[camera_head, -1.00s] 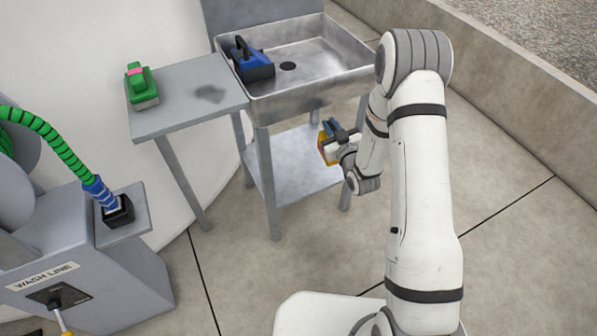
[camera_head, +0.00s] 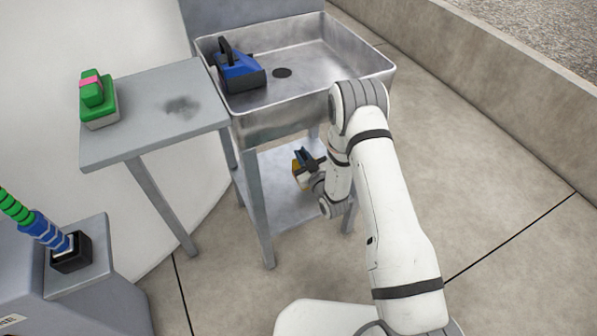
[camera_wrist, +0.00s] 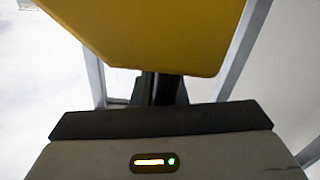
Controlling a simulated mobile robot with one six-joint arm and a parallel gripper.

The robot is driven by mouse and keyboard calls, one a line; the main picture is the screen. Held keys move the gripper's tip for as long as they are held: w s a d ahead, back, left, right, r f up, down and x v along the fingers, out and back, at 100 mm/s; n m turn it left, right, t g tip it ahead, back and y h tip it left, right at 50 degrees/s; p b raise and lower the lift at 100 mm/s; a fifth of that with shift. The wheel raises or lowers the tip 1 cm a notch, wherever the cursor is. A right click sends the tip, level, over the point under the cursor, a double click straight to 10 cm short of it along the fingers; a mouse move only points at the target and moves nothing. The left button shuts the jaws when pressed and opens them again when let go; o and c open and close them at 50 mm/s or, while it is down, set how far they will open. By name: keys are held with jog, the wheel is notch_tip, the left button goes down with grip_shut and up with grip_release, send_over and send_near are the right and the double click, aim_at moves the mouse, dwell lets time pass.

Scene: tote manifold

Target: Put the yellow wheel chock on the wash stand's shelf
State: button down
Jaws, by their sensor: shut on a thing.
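The yellow wheel chock (camera_head: 296,170) is held by my gripper (camera_head: 308,163), in front of the wash stand (camera_head: 245,127). It fills the upper middle of the wrist view (camera_wrist: 150,35), with my gripper's dark body below it. The stand's lower shelf (camera_head: 285,205) is a flat grey sheet between the legs, under the basin. The chock and gripper appear at or just inside the shelf's open space, below the basin rim. Part of the chock is hidden by my gripper, and I cannot tell whether it touches the shelf.
A green block-like item with a pink band (camera_head: 97,100) sits on the side table (camera_head: 150,115). The stand's front leg (camera_head: 260,205) is left of my gripper. A low kerb (camera_head: 500,90) runs along the right.

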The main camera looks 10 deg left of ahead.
jog(key=f, duration=0.1)
jog(key=f+b, duration=0.1)
jog(key=f, duration=0.3)
jog(key=shift+s+a+f+b, duration=0.1)
jog(key=shift+a+f+b, duration=0.1)
jog(key=shift+a+b, duration=0.15)
jog(key=shift+r, duration=0.1)
jog(key=c, duration=1.5)
grip_release()
jog(key=shift+o, duration=0.2)
jog(key=shift+s+d, duration=0.15)
jog(key=shift+s, duration=0.05)
jog(key=p+v, duration=0.2)
jog(key=v, duration=0.9)
jog(key=shift+s+d+p, duration=0.2)
jog(key=shift+s+p, duration=0.05)
jog(key=shift+p, duration=0.1)
